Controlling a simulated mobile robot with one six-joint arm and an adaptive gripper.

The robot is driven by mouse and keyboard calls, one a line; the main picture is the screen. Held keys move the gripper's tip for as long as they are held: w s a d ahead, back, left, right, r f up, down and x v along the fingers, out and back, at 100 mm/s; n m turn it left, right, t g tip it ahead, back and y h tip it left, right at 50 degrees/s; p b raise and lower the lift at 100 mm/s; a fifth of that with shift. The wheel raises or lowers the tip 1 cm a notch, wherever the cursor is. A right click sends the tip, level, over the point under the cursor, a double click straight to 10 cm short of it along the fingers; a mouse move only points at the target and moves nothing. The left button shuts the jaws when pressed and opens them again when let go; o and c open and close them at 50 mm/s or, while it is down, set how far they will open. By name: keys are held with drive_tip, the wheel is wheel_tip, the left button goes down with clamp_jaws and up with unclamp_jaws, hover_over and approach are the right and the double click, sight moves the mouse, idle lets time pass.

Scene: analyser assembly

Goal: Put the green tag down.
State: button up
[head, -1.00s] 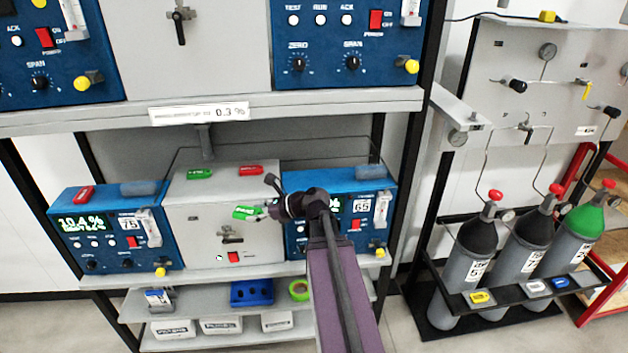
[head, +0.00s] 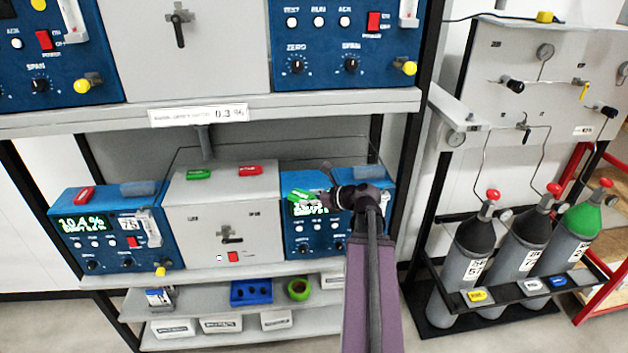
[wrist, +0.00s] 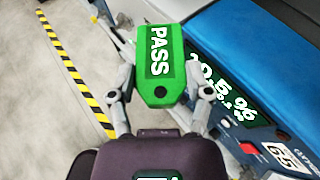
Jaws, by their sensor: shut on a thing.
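The green tag (wrist: 160,70) reads PASS in the wrist view, where my gripper (wrist: 160,95) is shut on it with one finger on each side. In the head view the green tag (head: 298,195) shows at the upper left of the right blue analyser (head: 312,181), in front of its display. My gripper (head: 322,178) is beside it, partly hidden by my wrist. In the wrist view the analyser's blue top (wrist: 265,32) lies to the right of the tag. I cannot tell whether the tag touches the analyser.
Another green tag (head: 198,174) and a red tag (head: 249,170) lie on the grey middle unit (head: 190,215). A red tag (head: 84,195) lies on the left analyser (head: 70,210). The upper shelf (head: 300,105) overhangs. Gas cylinders (head: 470,260) stand at right.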

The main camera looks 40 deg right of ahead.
drive_tip(key=s+d+m+h, duration=0.1)
drive_tip(key=s+d, duration=0.2)
drive_tip(key=d, duration=0.2)
drive_tip(key=shift+d+r+h, duration=0.25)
drive_tip(key=shift+d+h, duration=0.05)
drive_tip(key=w+d, duration=0.2)
drive_tip(key=w, duration=0.2)
drive_tip(key=w+d+f, duration=0.1)
drive_tip(key=w+d, duration=0.1)
drive_tip(key=w, duration=0.2)
drive_tip(key=w+d+b, duration=0.1)
drive_tip(key=w+d, duration=0.1)
drive_tip(key=w, duration=0.3)
drive_tip(key=shift+d+f, duration=0.2)
drive_tip(key=shift+w+d, duration=0.25)
drive_tip(key=shift+w, duration=0.25)
drive_tip(key=shift+w+d+f+b, duration=0.1)
drive_tip(key=shift+w+f+b, duration=0.1)
drive_tip(key=shift+f+b, duration=0.15)
drive_tip(key=shift+s+f+b, duration=0.1)
drive_tip(key=shift+f+b, duration=1.4)
drive_tip(key=shift+b, duration=0.05)
drive_tip(key=shift+f, duration=0.1)
